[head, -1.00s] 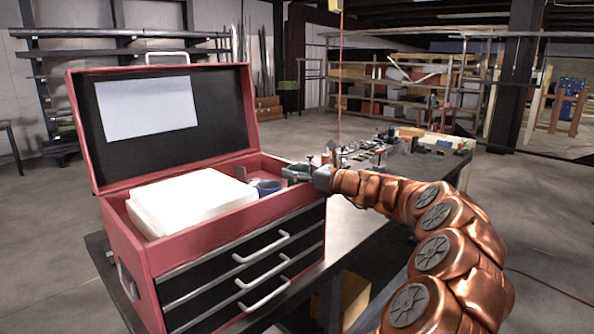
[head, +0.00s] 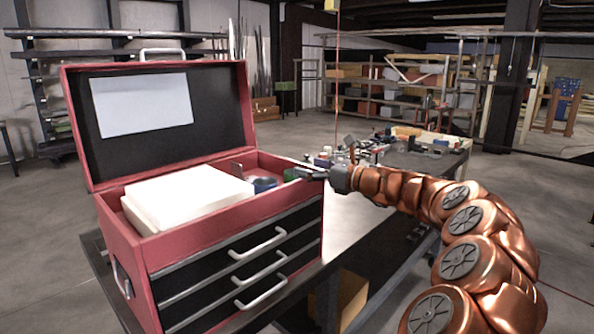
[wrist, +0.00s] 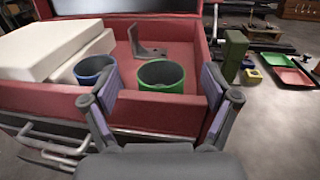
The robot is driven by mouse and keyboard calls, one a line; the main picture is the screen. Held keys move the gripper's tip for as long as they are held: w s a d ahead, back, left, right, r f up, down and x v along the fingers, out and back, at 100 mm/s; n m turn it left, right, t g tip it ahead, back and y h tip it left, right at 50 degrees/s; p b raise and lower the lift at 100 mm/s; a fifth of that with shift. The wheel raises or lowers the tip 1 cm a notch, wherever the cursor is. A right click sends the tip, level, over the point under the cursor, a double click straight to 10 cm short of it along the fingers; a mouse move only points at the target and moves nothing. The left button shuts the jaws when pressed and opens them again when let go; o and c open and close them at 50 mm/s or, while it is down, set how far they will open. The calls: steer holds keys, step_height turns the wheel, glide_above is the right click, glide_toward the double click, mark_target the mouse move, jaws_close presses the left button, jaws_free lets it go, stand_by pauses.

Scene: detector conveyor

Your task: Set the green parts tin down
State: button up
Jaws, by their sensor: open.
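The green parts tin (wrist: 161,78) stands upright inside the red toolbox (wrist: 150,111), close to its near wall in the wrist view. In the head view, only a small green part of the tin (head: 291,174) shows at the toolbox's right end. My gripper (wrist: 160,92) is open, with its fingers apart on either side of the tin's line and the tin just beyond them. In the head view my gripper (head: 310,172) is at the toolbox's right edge. A blue tin (wrist: 95,68) stands left of the green one.
White blocks (wrist: 52,47) fill the left of the toolbox. A grey angle bracket (wrist: 146,48) stands behind the tins. The raised lid (head: 215,105) is at the back. Right of the toolbox, a green block (wrist: 233,55) and small trays (wrist: 292,77) are on the bench.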

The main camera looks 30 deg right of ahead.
steer(key=b+v, duration=0.1)
steer(key=v, duration=0.5)
steer(key=shift+s, duration=0.25)
